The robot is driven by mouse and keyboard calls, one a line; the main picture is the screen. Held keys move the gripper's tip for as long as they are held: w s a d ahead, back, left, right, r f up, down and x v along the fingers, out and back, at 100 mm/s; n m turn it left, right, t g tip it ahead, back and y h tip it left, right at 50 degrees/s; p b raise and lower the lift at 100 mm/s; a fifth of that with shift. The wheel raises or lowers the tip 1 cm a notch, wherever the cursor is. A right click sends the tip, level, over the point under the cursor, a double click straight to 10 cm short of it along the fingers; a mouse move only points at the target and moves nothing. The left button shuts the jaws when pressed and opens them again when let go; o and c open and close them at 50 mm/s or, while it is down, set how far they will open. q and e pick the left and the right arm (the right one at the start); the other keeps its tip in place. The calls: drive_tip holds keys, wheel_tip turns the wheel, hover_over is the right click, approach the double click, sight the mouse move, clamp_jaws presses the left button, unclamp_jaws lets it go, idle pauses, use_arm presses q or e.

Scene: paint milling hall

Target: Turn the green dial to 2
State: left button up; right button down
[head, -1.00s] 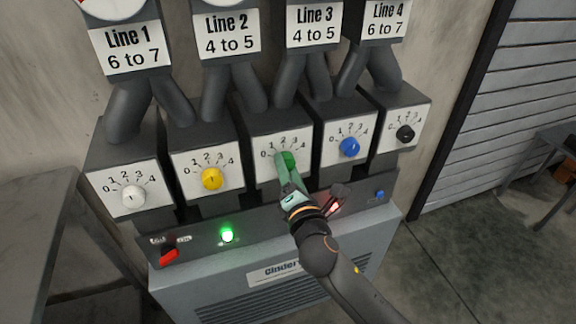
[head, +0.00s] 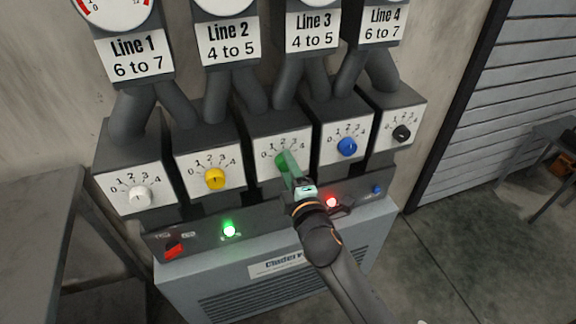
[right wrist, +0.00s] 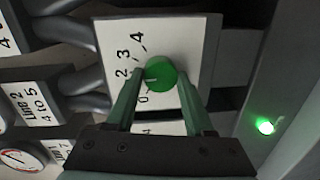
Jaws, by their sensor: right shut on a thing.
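The green dial (head: 282,161) sits on the middle panel of a row of dial boxes, with numbers from 0 to 4 around it. My right gripper (head: 287,163) is at this dial, its green fingers shut on it. In the right wrist view the green dial (right wrist: 161,74) lies between the fingertips of the right gripper (right wrist: 160,88). A short white mark on the dial points between the 0 and the 2. The 1 is hidden behind a finger there. My left gripper is not in view.
A yellow dial (head: 215,180) and a white dial (head: 138,196) are to the left, a blue dial (head: 347,147) and a black dial (head: 401,133) to the right. Below are a red switch (head: 173,250), a lit green lamp (head: 230,231) and a lit red lamp (head: 331,202).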

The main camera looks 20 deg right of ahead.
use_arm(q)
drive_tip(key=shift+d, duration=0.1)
use_arm(e)
drive_tip(key=shift+d+r+m, duration=0.1)
drive_tip(key=shift+m, duration=0.2)
drive_tip(key=shift+c, duration=1.4)
unclamp_jaws()
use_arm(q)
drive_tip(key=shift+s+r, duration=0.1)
